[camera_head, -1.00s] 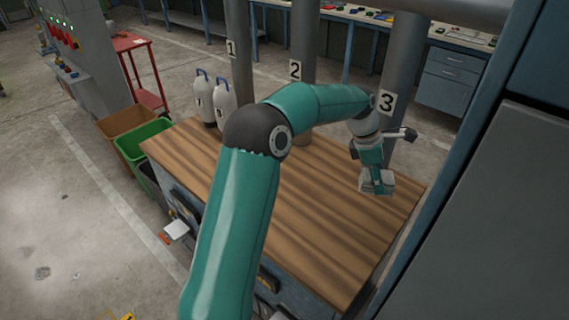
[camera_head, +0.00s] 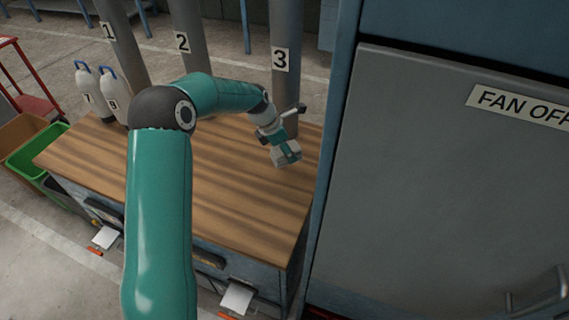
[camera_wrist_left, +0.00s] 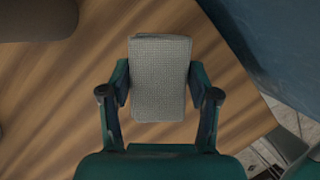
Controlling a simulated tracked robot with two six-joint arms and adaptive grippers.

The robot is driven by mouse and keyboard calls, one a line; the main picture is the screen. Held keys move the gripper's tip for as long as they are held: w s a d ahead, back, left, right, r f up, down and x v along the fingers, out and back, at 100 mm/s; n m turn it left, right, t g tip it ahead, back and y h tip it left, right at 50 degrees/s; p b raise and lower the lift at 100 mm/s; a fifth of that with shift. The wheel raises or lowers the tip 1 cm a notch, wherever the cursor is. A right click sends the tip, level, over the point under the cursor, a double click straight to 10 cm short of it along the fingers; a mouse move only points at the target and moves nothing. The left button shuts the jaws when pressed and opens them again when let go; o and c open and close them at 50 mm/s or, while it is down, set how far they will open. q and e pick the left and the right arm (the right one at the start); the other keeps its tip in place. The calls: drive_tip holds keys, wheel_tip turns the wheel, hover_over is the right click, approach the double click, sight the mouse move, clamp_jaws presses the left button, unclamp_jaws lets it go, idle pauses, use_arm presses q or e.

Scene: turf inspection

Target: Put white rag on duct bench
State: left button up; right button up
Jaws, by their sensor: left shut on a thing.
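The white rag (camera_wrist_left: 160,80) is a folded, textured, light grey-white pad between the two fingers of my left gripper (camera_wrist_left: 160,85) in the left wrist view. In the head view, my left gripper (camera_head: 281,148) is over the right back part of the wooden-topped duct bench (camera_head: 190,185), near pipe 3. The gripper is shut on the rag (camera_head: 287,154). I cannot tell whether the rag touches the bench top. My right gripper is not in view.
Pipes marked 1, 2 and 3 (camera_head: 284,90) rise behind the bench. Two white bottles (camera_head: 115,95) stand at its back left corner. A tall blue-grey cabinet (camera_head: 430,180) marked FAN OFF borders the right side. Green (camera_head: 38,150) and brown bins stand left. The bench middle is clear.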

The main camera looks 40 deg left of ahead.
sight(275, 151)
use_arm(q)
wheel_tip(275, 151, down, 8)
drive_tip(key=shift+r+p, duration=0.2)
drive_tip(key=shift+p, duration=0.3)
drive_tip(key=o, duration=1.1)
drive_tip(key=b+v, duration=0.2)
drive_tip(key=v, duration=1)
